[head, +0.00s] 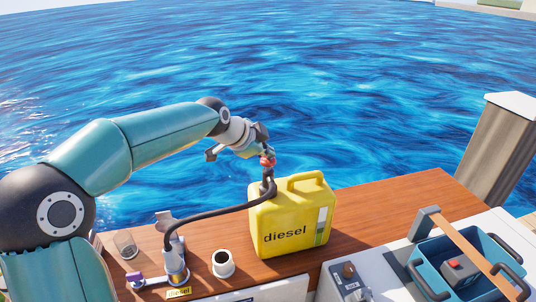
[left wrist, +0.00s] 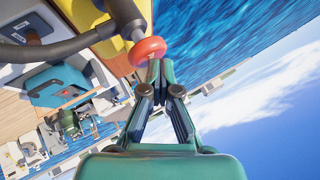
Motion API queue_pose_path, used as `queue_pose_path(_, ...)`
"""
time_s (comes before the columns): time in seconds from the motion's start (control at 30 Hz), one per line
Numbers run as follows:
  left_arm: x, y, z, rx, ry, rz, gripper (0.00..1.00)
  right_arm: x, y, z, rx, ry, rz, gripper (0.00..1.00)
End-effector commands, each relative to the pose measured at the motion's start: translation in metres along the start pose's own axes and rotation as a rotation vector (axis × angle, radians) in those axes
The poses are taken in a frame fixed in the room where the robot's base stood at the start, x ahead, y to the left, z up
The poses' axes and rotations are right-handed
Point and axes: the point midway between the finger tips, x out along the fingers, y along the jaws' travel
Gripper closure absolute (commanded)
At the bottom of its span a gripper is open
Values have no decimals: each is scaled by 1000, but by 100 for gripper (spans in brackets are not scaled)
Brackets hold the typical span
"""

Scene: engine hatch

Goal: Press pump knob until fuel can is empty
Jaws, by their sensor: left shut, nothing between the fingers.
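The yellow fuel can (head: 285,220), marked "diesel", stands upright on the wooden deck. A pale strip with a green lower part (head: 321,228) shows on its right side. The red pump knob (head: 267,162) sits on the dark pump above the can's left top. A black hose (head: 215,211) runs from the pump to the deck filler (head: 176,262). My left gripper (head: 264,148) is shut and empty right above the knob. In the left wrist view its fingertips (left wrist: 160,70) are close beside the red knob (left wrist: 148,51); whether they touch cannot be told. My right gripper is out of view.
A white cup (head: 223,265) with dark contents and a clear glass (head: 126,243) stand on the deck. A blue crate (head: 422,272) with a wooden handle is at right. A wooden post (head: 495,150) rises behind it. Water lies beyond the deck.

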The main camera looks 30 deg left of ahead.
Motion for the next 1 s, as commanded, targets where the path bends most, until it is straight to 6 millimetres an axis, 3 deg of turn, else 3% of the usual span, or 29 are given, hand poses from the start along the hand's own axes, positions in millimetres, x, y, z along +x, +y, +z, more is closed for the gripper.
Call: queue_pose_path(1.0, 8, 6, 6, 0, -3, 5, 100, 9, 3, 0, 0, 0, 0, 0)
